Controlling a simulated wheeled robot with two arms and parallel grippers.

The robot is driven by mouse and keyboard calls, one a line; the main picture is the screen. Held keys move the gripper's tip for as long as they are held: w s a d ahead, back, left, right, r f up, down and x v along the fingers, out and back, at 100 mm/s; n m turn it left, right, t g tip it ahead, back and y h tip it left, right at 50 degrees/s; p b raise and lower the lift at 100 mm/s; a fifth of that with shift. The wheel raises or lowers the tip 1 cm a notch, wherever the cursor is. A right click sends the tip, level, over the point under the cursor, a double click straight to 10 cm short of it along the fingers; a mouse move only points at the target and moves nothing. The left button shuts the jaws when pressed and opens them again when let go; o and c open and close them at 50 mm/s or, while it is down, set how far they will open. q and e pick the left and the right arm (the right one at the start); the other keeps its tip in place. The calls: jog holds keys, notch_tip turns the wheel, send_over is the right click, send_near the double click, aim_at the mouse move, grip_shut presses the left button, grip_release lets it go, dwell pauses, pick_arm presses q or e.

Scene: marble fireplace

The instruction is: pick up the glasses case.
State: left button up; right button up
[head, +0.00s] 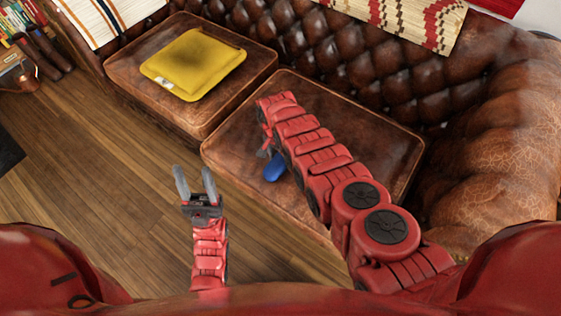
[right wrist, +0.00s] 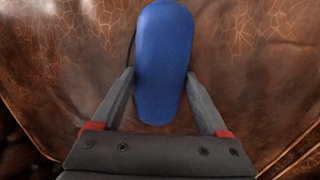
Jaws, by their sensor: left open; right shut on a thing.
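The blue glasses case (head: 276,166) is at the left part of the right-hand sofa cushion, partly hidden by my right arm. In the right wrist view, the case (right wrist: 163,62) lies lengthwise between the two fingers of my right gripper (right wrist: 160,88), which is shut on it. I cannot tell whether the case touches the leather below. My left gripper (head: 196,181) is open and empty above the wooden floor, left of the case and apart from it.
The brown leather sofa has a right cushion (head: 385,140) under my right arm and a left cushion (head: 130,77) bearing a yellow folded item (head: 195,65). The tufted backrest (head: 340,45) and right armrest (head: 490,130) bound the seat. The wooden floor (head: 90,150) is clear.

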jog(key=shift+c, duration=1.2)
